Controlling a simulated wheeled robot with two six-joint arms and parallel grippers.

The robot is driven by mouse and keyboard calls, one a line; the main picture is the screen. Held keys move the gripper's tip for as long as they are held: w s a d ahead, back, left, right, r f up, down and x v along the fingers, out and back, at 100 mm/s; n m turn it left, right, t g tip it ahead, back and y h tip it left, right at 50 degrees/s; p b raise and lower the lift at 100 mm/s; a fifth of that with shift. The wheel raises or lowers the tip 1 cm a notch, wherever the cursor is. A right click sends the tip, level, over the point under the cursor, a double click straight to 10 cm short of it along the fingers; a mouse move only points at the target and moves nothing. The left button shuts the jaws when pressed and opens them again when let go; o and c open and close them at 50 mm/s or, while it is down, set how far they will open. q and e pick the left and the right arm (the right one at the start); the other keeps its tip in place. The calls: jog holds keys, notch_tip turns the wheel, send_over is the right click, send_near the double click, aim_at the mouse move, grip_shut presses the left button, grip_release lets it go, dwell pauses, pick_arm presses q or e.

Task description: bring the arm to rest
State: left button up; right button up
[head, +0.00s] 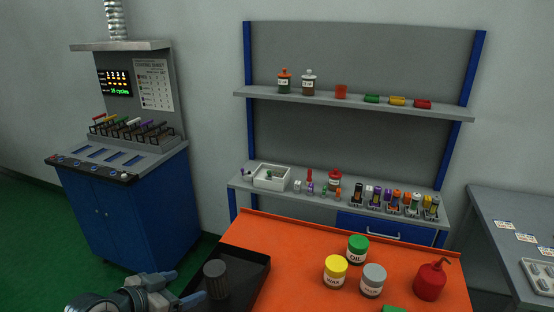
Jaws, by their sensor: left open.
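My left gripper (180,289) is at the bottom left of the head view, with its arm coming in from the left. Its two blue fingers are apart and nothing is between them. They point right, toward a dark grey cylinder (215,281) that stands at the black tray (254,272). A small gap seems to separate the fingertips from the cylinder; whether they touch is hard to tell. My right gripper is not in view.
The orange table (290,243) holds a green-lidded oil jar (357,249), a yellow-lidded jar (335,270), a grey-lidded jar (372,281) and a red oil can (431,281). Behind is a shelf bench (300,211); a blue cabinet (130,215) stands left, a grey table (500,210) right.

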pick_arm(q)
jog(key=s+a+f+n+g+y, duration=0.35)
jog(key=s+f, duration=0.45)
jog(key=s, duration=0.5)
jog(key=s+a+f+n+g+y, duration=0.3)
jog(key=s+a+f+y, duration=0.2)
jog(key=s+f, duration=0.6)
jog(key=s+a+f, duration=0.1)
jog(key=a+f, duration=0.1)
jog(key=f, duration=1.2)
jog(key=s+a+f, duration=0.1)
jog(key=f, duration=1.3)
jog(key=s+a+f+g, duration=0.1)
jog(key=s+f+g, duration=0.1)
jog(key=s+f, duration=1.6)
jog(key=shift+f+h, duration=0.35)
jog(key=shift+f, duration=0.15)
